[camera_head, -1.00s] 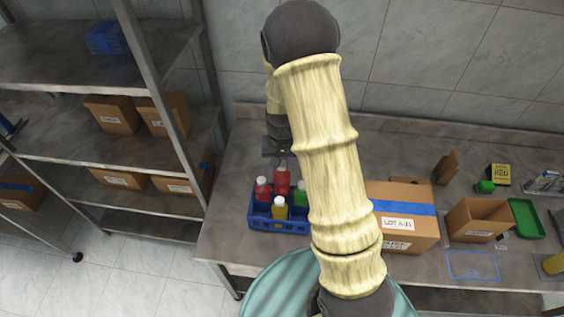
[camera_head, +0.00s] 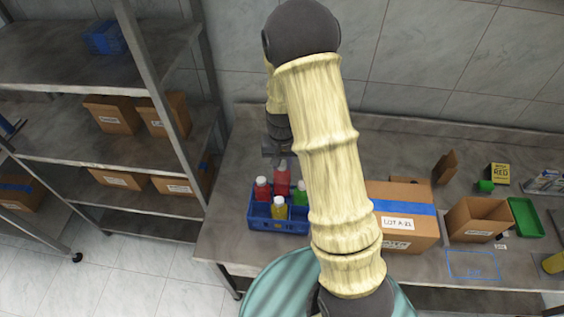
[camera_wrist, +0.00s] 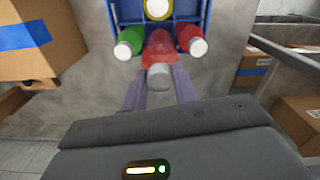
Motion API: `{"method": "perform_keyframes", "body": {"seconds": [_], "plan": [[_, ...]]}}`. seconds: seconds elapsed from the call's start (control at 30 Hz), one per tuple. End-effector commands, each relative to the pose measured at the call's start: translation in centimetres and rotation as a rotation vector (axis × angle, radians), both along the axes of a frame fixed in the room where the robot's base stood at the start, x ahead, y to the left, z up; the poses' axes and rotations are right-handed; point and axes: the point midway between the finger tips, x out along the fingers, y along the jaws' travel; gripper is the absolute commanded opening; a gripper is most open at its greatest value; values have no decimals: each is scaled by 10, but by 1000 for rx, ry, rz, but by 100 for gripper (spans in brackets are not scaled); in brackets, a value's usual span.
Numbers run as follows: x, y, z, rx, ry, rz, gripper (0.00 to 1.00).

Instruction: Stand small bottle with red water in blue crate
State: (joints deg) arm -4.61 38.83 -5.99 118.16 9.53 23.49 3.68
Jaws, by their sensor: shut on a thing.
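The blue crate (camera_head: 262,224) stands on the left part of the table. My gripper (camera_head: 277,162) is over the crate's back side, shut on another small red bottle (camera_head: 283,181). In the wrist view this bottle (camera_wrist: 158,48) is between my fingers, cap toward the camera, with the green and red bottles on either side. It is at the crate's back row; its base is hidden, so I cannot tell if it touches the floor.
A closed cardboard box with blue tape (camera_head: 407,228) stands right of the crate, behind my arm. An open cardboard box (camera_head: 477,222) and a green tray (camera_head: 525,217) are farther right. A metal shelf (camera_head: 150,90) rises on the left.

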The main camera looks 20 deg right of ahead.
Motion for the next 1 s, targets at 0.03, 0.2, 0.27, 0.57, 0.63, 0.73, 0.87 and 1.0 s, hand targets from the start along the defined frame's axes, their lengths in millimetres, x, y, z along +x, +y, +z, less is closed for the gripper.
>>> {"method": "perform_keyframes", "body": {"seconds": [0.03,0.2,0.27,0.57,0.63,0.73,0.87,1.0], "plan": [[0,0,0,0,-1,0,0],[0,0,-1,0,-1,0,0],[0,0,-2,0,-1,0,0],[0,0,-14,0,0,0,0],[0,0,-16,0,0,0,0],[0,0,-20,0,0,0,0],[0,0,-24,0,0,0,0],[0,0,-28,0,0,0,0]]}}
